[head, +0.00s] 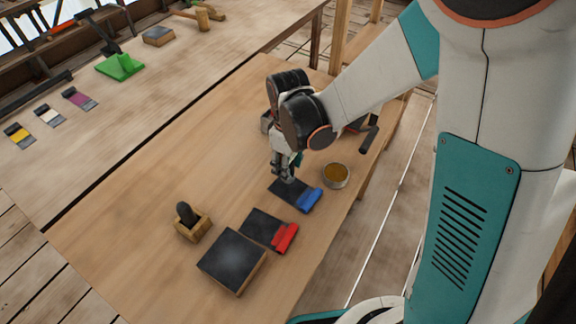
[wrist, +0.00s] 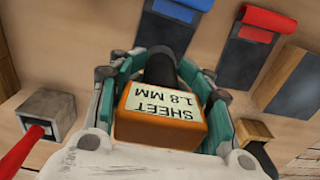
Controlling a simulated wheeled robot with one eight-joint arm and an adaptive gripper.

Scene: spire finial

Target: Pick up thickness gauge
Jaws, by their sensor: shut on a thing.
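My gripper (wrist: 160,82) is shut on an orange block with a pale label reading "SHEET 1.8 MM", which I take to be the thickness gauge (wrist: 160,130). A dark rounded part shows behind the label, between the fingers. In the head view my gripper (head: 284,172) points down over the table, close to the dark strip with the blue end. The gauge is hidden or too small to make out there, so I cannot tell how high it is held.
On the table (head: 150,190) are a blue-ended dark strip (head: 290,189), a red-ended one (head: 262,226), a dark-topped block (head: 232,260), a wooden box with a dark knob (head: 192,228) and a round tin (head: 336,175). The table's left middle is clear.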

